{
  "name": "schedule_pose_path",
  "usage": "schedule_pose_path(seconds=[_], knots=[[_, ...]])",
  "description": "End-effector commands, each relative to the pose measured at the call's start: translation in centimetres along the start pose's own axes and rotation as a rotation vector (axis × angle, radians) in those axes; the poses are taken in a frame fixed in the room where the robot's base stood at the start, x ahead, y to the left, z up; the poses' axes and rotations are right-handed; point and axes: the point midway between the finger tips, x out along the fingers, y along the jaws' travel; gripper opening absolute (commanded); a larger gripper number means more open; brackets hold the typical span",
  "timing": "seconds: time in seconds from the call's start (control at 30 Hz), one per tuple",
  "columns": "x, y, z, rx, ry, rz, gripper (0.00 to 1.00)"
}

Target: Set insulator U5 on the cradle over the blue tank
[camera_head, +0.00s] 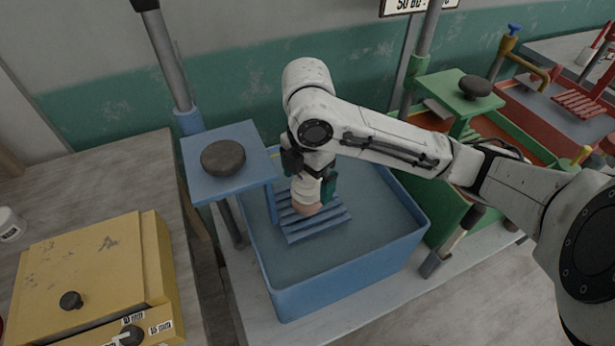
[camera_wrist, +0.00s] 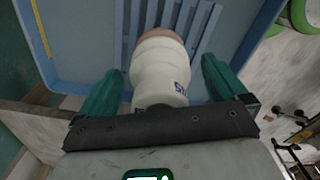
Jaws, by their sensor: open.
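The insulator (camera_wrist: 160,65) is a white ribbed body with a pinkish-brown end. A dark blue marking on its side is only partly readable. In the head view the insulator (camera_head: 307,192) is over the blue slatted cradle (camera_head: 325,224) in the blue tank (camera_head: 345,290), its pinkish end at the slats. I cannot tell whether it bears fully on them. My gripper (camera_wrist: 163,70) is open, its teal fingers on either side of the insulator with gaps showing. The cradle's slats (camera_wrist: 205,30) show beyond it. In the head view my gripper is partly hidden by my arm.
A blue platform with a dark round knob (camera_head: 223,158) stands at the tank's left. A green tank (camera_head: 450,215) and red tank (camera_head: 560,125) lie to the right. A yellow box (camera_head: 95,260) sits on the wooden table (camera_head: 120,175) at left.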

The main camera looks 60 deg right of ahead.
Motion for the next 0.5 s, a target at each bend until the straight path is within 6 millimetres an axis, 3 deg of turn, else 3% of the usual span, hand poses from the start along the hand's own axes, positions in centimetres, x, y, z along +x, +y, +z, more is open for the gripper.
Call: schedule_pose_path(seconds=[0.27, 0.5], knots=[[-0.7, 0.0, 0.0, 0.0, -0.001, 0.001, 0.99], [-4.9, 0.1, 0.1, -0.002, -0.005, 0.004, 0.99]])
